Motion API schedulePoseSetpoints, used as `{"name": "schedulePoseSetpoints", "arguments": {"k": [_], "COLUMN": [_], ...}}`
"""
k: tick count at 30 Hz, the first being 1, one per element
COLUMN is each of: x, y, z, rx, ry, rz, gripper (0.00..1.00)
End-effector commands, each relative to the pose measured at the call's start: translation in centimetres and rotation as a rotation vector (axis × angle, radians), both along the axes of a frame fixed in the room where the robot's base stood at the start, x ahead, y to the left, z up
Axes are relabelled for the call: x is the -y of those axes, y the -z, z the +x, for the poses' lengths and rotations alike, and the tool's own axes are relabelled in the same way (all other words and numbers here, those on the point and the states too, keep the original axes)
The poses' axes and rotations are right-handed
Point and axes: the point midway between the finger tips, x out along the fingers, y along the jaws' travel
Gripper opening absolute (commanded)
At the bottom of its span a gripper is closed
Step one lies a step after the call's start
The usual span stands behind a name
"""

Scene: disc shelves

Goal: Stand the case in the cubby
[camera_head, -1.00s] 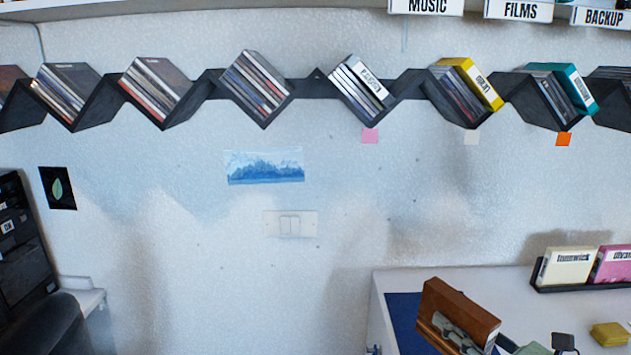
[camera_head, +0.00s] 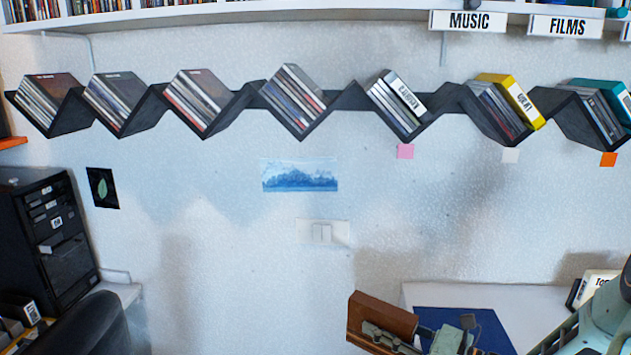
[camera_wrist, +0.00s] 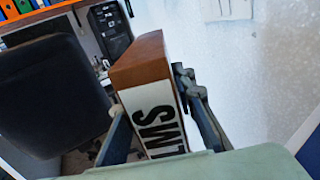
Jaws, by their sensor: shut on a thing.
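The case is a brown box (camera_head: 383,314) at the bottom of the head view, tilted, just left of the desk's blue mat. In the wrist view the case (camera_wrist: 140,68) shows a brown side and a white face with black letters ending "LMS". My gripper (camera_head: 388,338) is shut on the case, with one finger on each side in the wrist view (camera_wrist: 155,108). White signs reading MUSIC (camera_head: 468,21) and FILMS (camera_head: 566,27) hang at the upper shelf's edge. Any cubby above them is cut off by the frame.
A black zigzag rack (camera_head: 345,98) with tilted discs and cases crosses the wall. A white desk (camera_head: 470,292) is at lower right.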

Motion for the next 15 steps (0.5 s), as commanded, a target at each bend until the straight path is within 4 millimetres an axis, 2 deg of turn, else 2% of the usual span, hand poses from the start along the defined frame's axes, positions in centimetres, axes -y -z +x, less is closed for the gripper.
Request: {"name": "schedulePoseSetpoints", "arguments": {"k": [1, 15], "x": [0.0, 0.1], "y": [-1.6, -7.3], "z": [0.0, 0.0], "rx": [0.000, 0.000], "ry": [0.000, 0.001], "rz": [0.003, 0.003], "gripper": [0.00, 0.00]}}
